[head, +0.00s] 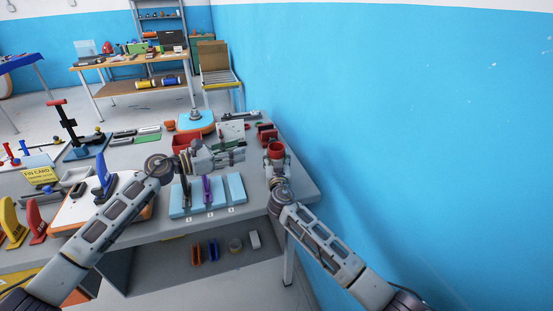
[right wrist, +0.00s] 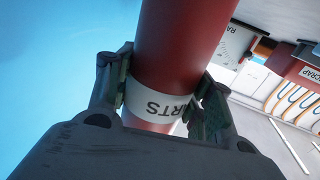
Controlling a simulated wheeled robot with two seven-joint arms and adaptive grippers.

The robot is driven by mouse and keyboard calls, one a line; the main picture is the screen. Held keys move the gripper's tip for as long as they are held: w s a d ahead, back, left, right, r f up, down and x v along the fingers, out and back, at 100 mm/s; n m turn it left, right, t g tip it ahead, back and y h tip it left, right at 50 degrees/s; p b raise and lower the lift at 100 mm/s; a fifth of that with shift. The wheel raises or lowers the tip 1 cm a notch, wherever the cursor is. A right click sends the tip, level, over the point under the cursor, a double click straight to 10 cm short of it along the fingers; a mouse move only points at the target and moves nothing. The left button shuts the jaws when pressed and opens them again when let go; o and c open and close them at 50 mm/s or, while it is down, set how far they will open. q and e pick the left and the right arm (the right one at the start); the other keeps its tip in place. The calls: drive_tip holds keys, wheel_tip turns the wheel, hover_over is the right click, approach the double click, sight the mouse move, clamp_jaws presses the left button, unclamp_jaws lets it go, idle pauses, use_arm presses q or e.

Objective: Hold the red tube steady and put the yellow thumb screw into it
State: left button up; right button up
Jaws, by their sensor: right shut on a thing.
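The red tube (head: 276,151) stands upright near the table's right edge in the head view, its open top showing. My right gripper (head: 276,165) is shut on it. In the right wrist view the red tube (right wrist: 183,45) passes between the two fingers (right wrist: 160,105), around a white label band ending in "RTS". My left gripper (head: 241,154) is to the left of the tube, apart from it, its fingers pointing right. It is too small to tell whether it is open or holds anything. I cannot make out the yellow thumb screw in either view.
Light blue slotted blocks (head: 236,187) with a purple fin (head: 207,190) lie in front of the left gripper. A red bin (head: 187,143) stands behind my left wrist, and small red items (head: 266,133) lie behind the tube. A blue wall (head: 400,120) closes off the right side.

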drive_tip(key=shift+s+f, duration=0.15)
drive_tip(key=shift+f, duration=0.4)
drive_tip(key=o, duration=1)
drive_tip(key=shift+a, duration=0.1)
drive_tip(key=shift+o, duration=0.4)
drive_tip(key=shift+r, duration=0.25)
drive_tip(key=shift+s+d, duration=0.2)
drive_tip(key=shift+s, duration=2.75)
drive_tip(key=shift+s+d, duration=0.2)
drive_tip(key=shift+s, duration=2.7)
